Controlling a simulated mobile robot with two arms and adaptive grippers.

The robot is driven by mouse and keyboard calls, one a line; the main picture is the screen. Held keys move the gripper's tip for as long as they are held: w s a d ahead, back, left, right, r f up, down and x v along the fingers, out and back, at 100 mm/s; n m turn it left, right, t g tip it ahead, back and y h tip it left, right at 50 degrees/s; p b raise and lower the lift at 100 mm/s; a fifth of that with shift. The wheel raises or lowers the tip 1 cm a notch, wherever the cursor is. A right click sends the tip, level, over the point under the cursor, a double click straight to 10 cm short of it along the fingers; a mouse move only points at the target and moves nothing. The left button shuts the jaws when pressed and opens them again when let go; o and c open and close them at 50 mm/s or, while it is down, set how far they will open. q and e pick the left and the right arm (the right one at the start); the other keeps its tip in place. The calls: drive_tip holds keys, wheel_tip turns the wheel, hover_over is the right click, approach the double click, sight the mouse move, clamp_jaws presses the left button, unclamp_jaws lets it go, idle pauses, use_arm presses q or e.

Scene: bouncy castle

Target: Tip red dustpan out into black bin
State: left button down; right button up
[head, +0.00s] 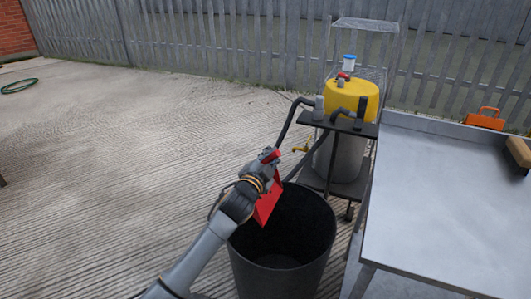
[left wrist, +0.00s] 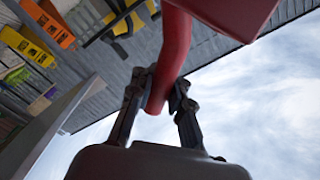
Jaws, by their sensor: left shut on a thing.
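The red dustpan (head: 266,205) is in my left gripper (head: 268,162), above the left rim of the black bin (head: 276,268). Its pan hangs steeply tilted, with the lower end near the bin's opening. In the left wrist view the fingers (left wrist: 160,100) are shut around the dustpan's red handle (left wrist: 172,60), and part of the pan shows at the top. The bin stands upright and open on the ground, and its visible inside looks dark and empty. I cannot see whether anything is on the pan. My right gripper is not in view.
A metal table (head: 440,200) stands to the right of the bin. A dark cart (head: 340,125) with a yellow-topped vacuum (head: 350,97) and hose stands just behind the bin. An orange case (head: 484,120) is beyond the table.

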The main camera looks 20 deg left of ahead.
use_arm(q)
drive_tip(key=shift+d+r+m, duration=0.1)
drive_tip(key=shift+d+m, duration=0.3)
drive_tip(key=shift+d, duration=0.3)
drive_tip(key=shift+d+m, duration=0.3)
drive_tip(key=shift+d, duration=0.25)
drive_tip(key=shift+d+m+p, duration=0.3)
drive_tip(key=shift+d+p, duration=0.1)
drive_tip(key=shift+d, duration=0.2)
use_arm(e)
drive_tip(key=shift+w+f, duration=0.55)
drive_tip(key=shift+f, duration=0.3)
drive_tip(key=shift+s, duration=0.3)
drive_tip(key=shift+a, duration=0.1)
